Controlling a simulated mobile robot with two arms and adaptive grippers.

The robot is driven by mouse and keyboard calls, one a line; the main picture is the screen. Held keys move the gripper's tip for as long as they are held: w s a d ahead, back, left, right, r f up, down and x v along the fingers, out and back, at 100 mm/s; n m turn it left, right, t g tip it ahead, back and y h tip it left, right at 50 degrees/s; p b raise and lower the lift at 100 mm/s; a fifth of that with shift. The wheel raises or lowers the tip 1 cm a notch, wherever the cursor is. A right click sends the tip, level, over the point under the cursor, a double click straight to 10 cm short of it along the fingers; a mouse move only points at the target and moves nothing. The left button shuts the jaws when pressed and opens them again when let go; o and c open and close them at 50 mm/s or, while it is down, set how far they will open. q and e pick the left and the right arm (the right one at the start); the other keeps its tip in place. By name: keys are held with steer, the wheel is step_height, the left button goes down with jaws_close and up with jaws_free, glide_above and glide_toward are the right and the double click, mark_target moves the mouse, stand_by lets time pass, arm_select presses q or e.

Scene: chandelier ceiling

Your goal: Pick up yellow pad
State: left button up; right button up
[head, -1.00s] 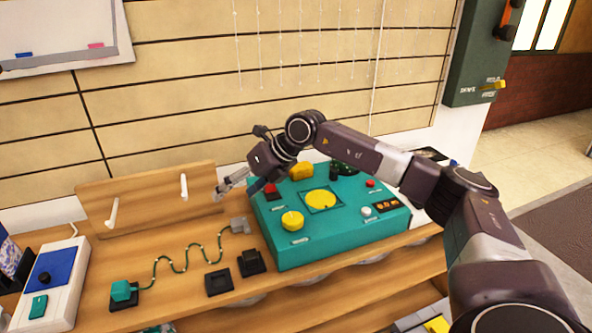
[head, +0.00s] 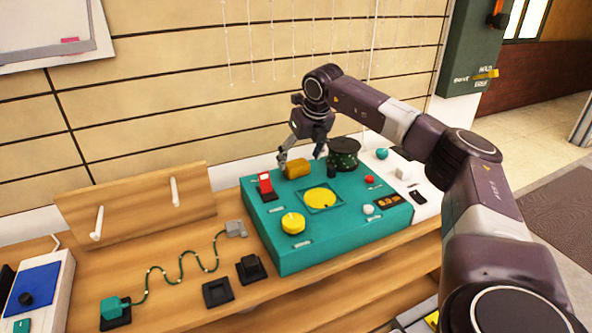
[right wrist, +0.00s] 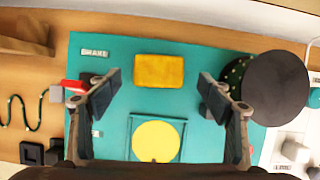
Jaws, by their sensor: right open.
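The yellow pad (head: 297,169) is a small block at the back of the teal panel box (head: 290,258). In the right wrist view the yellow pad (right wrist: 159,71) lies flat on the panel, ahead of my fingertips and between their lines. My right gripper (head: 302,156) is above the pad with its fingers pointing down. It is open and empty, with a wide gap between its fingers in the right wrist view (right wrist: 158,82). My left gripper is not in view.
A red switch (head: 265,184) is left of the pad. A dark round canister (head: 343,153) stands right of it. A round yellow disc (head: 320,198) and a yellow knob (head: 293,222) are nearer the front. A wooden board (head: 137,203) leans behind, at left.

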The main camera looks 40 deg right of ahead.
mark_target(297, 163)
steer(key=x, duration=0.3)
steer(key=shift+w+r, duration=0.1)
steer(key=shift+w, duration=0.1)
steer(key=shift+w+f+b, duration=0.15)
steer(key=shift+f+b, duration=0.15)
steer(key=shift+f, duration=0.15)
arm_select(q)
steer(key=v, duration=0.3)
arm_select(e)
steer(key=shift+c, duration=0.4)
steer(key=c, duration=0.8)
